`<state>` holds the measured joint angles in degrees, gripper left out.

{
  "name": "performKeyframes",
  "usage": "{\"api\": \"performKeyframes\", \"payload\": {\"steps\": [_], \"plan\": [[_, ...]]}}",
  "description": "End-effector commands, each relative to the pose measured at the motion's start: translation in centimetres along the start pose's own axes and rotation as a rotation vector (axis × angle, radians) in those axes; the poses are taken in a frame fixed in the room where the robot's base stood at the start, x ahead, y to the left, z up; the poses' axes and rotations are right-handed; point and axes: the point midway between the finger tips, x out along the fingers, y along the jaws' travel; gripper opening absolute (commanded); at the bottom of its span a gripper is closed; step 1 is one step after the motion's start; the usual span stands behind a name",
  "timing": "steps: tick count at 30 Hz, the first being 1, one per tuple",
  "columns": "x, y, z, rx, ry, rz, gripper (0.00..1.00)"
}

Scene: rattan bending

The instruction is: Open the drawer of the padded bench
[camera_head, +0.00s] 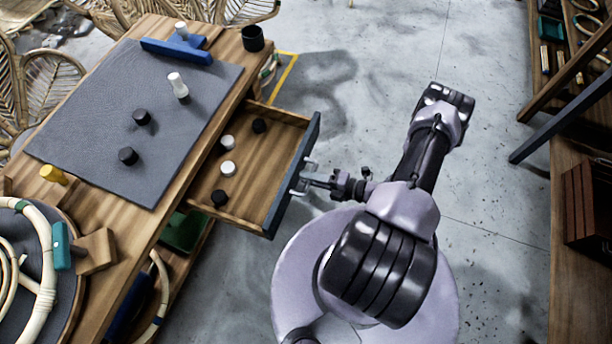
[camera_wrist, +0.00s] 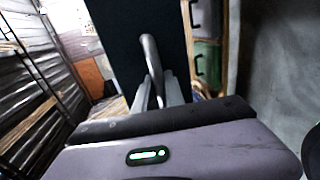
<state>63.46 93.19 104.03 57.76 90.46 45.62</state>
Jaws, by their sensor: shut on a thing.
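The padded bench (camera_head: 75,137) is wooden with a grey padded top, at the left of the head view. Its drawer (camera_head: 252,178) is pulled out toward the right, with its inside in plain view. Black and white round pieces lie in it. The drawer's dark front panel (camera_head: 294,175) faces my arm and also fills the upper middle of the wrist view (camera_wrist: 135,45). My gripper (camera_head: 305,182) is shut on the drawer's metal handle, at the front panel. In the wrist view the curved handle (camera_wrist: 151,60) runs down between the fingers.
On the bench top stand several black and white pieces, a blue-based tool (camera_head: 177,50), a black cup (camera_head: 253,38) and a yellow peg (camera_head: 53,174). Rattan hoops (camera_head: 40,270) lie at lower left. Shelving (camera_head: 575,170) stands at the right. Grey floor between is clear.

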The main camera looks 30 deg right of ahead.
Motion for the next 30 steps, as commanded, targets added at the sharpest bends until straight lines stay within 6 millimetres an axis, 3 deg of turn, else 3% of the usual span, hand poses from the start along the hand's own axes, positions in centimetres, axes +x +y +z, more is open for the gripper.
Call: {"api": "performKeyframes", "payload": {"steps": [11,12,15,30], "plan": [[-0.07,0.02,0.05,-0.001,-0.001,0.0,0.0],[-0.06,0.02,0.05,-0.001,-0.001,0.0,0.2],[-0.06,0.01,0.05,-0.001,-0.001,0.0,0.35],[-0.57,0.06,0.09,-0.001,-0.002,0.0,0.35]]}}
